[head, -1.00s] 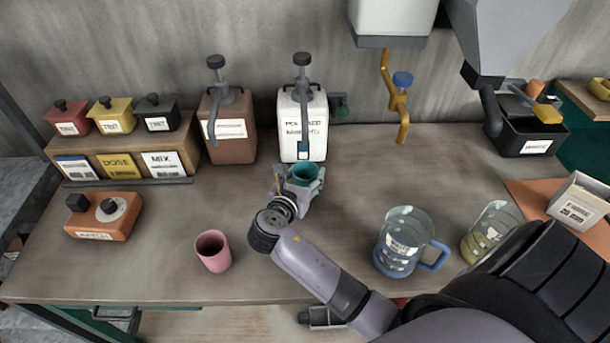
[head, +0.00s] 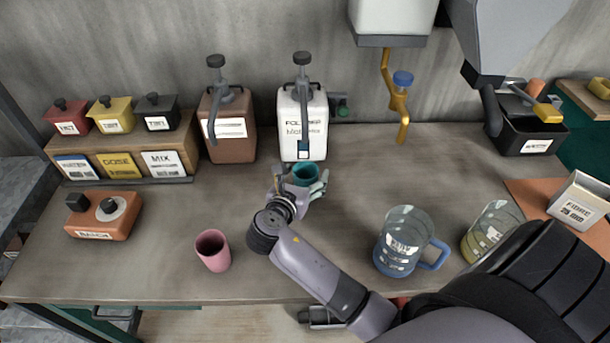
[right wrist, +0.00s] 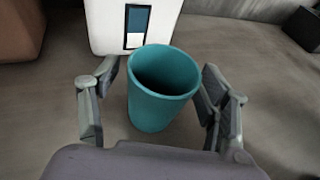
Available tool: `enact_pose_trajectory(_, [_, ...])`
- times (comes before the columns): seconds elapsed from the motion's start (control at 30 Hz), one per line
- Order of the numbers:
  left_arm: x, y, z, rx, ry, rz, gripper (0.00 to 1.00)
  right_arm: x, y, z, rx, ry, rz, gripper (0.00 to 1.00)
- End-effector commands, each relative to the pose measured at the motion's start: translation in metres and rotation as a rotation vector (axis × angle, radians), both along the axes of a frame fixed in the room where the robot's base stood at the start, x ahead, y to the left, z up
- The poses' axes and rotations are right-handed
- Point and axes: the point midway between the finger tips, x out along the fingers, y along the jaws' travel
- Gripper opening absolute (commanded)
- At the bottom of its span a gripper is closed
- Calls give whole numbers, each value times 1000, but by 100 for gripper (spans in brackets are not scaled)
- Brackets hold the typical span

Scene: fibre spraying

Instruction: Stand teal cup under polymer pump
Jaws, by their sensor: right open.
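The teal cup (head: 305,175) stands upright on the table, just in front of the white polymer pump container (head: 302,125), whose spout ends close above the cup's far side. In the right wrist view the cup (right wrist: 160,88) is between my open fingers, with gaps on both sides. The container's lower front (right wrist: 130,25) shows behind it. My right gripper (head: 300,190) is open around the cup and its fingers (right wrist: 162,110) do not touch it. Part of the cup is hidden by my gripper in the head view. My left gripper is not in view.
A brown pump container (head: 228,130) stands left of the white one. A pink cup (head: 212,250) is at the front left, and a blue-based jug (head: 400,240) and a glass beaker (head: 490,230) stand right of my arm. Table right of the teal cup is clear.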

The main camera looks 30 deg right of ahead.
Motion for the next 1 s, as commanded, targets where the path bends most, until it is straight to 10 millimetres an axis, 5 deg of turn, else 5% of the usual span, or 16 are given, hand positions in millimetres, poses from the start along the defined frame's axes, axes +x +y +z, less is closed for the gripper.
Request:
enact_pose_trajectory(0.5, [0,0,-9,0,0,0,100,-56,77,28,4,0,2,70])
enact_pose_trajectory(1.0, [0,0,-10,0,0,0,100,-65,88,34,2,-1,2,70])
